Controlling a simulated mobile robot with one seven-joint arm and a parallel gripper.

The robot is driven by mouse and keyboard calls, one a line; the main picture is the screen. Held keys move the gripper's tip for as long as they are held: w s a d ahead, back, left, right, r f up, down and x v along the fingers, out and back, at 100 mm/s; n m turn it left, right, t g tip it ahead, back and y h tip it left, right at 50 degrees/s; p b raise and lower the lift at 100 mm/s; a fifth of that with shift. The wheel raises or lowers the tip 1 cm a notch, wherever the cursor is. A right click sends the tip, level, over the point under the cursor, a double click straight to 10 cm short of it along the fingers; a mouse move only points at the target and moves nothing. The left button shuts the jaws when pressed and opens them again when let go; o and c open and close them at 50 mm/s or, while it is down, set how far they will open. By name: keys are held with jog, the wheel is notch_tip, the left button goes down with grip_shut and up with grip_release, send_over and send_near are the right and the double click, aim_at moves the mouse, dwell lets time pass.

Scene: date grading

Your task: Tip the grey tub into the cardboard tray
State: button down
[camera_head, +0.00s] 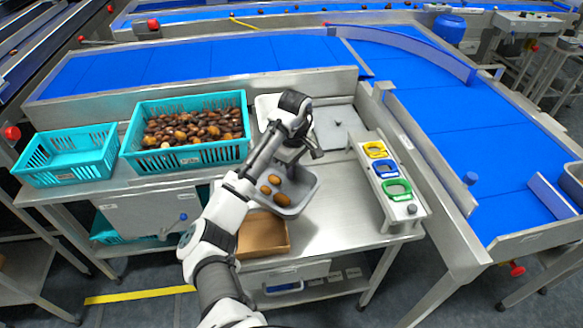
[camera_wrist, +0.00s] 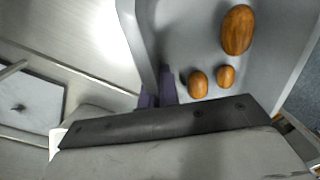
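The grey tub (camera_head: 297,187) is near the front middle of the steel table, with three brown dates (camera_head: 282,199) inside. My gripper (camera_head: 291,164) is at its back rim. In the wrist view, my purple fingertips (camera_wrist: 157,92) sit on either side of the tub's wall and look closed on it; the contact is partly hidden by the dark gripper body. The tub (camera_wrist: 185,35) and its dates (camera_wrist: 237,30) fill the right of that view. The open cardboard tray (camera_head: 263,238) lies in front of the tub, partly overlapped by it. I cannot tell whether the tub is raised.
A teal crate full of dates (camera_head: 247,128) and an emptier teal crate (camera_head: 68,178) stand at left. A rack with yellow, blue and green rings (camera_head: 412,213) stands at right. Blue conveyors run behind and right.

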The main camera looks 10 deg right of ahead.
jog(key=shift+s+r+t+h, duration=0.15)
jog(key=shift+r+t+h, duration=0.1)
jog(key=shift+t+h, duration=0.2)
jog(key=shift+a+r+t+h, duration=0.25)
jog(key=shift+r+t+h, duration=0.45)
jog(key=shift+t+h, duration=0.35)
jog(key=shift+s+a+r+t+h, duration=0.4)
jog(key=shift+r+t+h, duration=0.15)
jog(key=shift+t+h, duration=0.1)
jog(key=shift+s+a+r+t+h, duration=0.35)
jog(key=shift+r+t+h, duration=0.15)
jog(key=shift+t+h, duration=0.2)
jog(key=shift+s+a+r+t+h, duration=0.4)
jog(key=shift+r+t+h, duration=0.15)
jog(key=shift+t+h, duration=0.1)
jog(key=shift+a+b, duration=0.1)
jog(key=shift+b, duration=0.45)
jog(key=shift+s+a+t+h+b, duration=0.15)
jog(key=shift+t+h+b, duration=0.15)
jog(key=shift+b, duration=0.2)
jog(key=shift+s, duration=0.1)
jog(key=shift+s+a+t+h+b, duration=0.2)
jog(key=shift+a+t+h+b, duration=0.1)
jog(key=shift+b, duration=0.6)
jog(key=shift+s+a+r+t+h+b, duration=0.2)
jog(key=shift+s+a+t+h+b, duration=0.2)
jog(key=shift+b, duration=0.95)
